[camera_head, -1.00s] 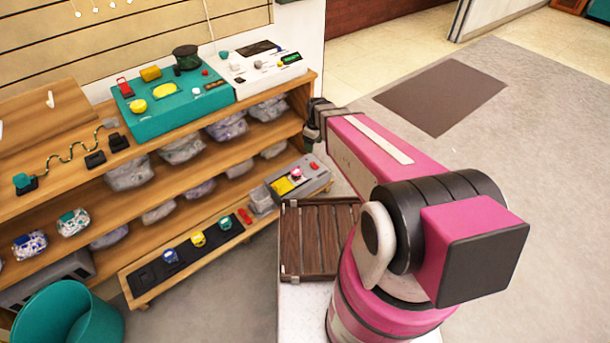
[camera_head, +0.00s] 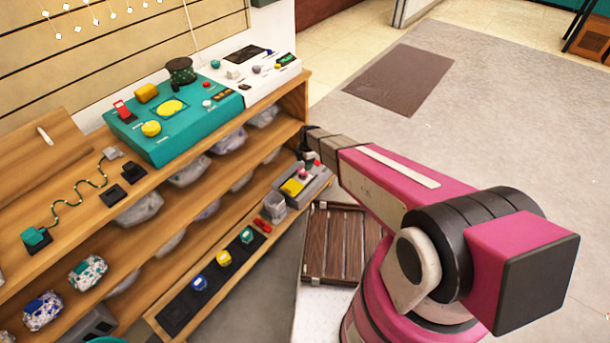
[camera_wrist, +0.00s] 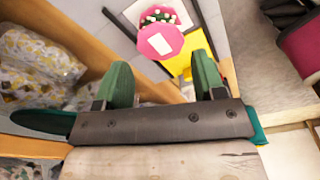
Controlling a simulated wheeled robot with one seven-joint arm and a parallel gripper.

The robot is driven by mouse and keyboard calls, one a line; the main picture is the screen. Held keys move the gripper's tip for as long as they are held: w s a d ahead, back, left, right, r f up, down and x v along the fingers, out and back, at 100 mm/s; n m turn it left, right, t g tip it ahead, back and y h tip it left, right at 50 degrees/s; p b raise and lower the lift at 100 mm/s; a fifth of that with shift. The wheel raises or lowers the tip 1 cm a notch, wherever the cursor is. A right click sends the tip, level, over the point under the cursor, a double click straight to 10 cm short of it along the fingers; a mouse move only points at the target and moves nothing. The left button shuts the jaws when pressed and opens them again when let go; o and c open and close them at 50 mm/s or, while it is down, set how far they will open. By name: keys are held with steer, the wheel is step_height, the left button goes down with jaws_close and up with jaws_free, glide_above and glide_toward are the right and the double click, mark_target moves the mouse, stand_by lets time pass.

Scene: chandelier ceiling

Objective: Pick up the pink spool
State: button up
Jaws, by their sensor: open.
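The pink spool (camera_wrist: 152,43) shows in the wrist view as a pink, many-sided top with a pale label patch. It sits just beyond the fingertips, over a yellow surface. In the head view a small pink piece (camera_head: 303,173) shows on the grey device (camera_head: 318,182) on the lower right of the shelf unit. My gripper (camera_wrist: 162,78) is open, with two green fingers spread apart and nothing between them. In the head view my gripper (camera_head: 308,150) is dark, small and partly hidden by the arm, close above the grey device.
The wooden shelf unit (camera_head: 262,112) is to the left, with a teal console (camera_head: 185,118) and a white console on top. Several coloured knobs sit on a black strip (camera_head: 180,308) below. A slatted brown crate (camera_head: 338,245) stands below the grey device. Open floor (camera_head: 480,110) lies to the right.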

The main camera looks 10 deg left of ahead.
mark_target(303, 174)
steer(key=f, duration=0.8)
steer(key=shift+s+a, duration=0.3)
steer(key=shift+a, duration=0.1)
steer(key=c, duration=0.7)
steer(key=shift+r, duration=0.1)
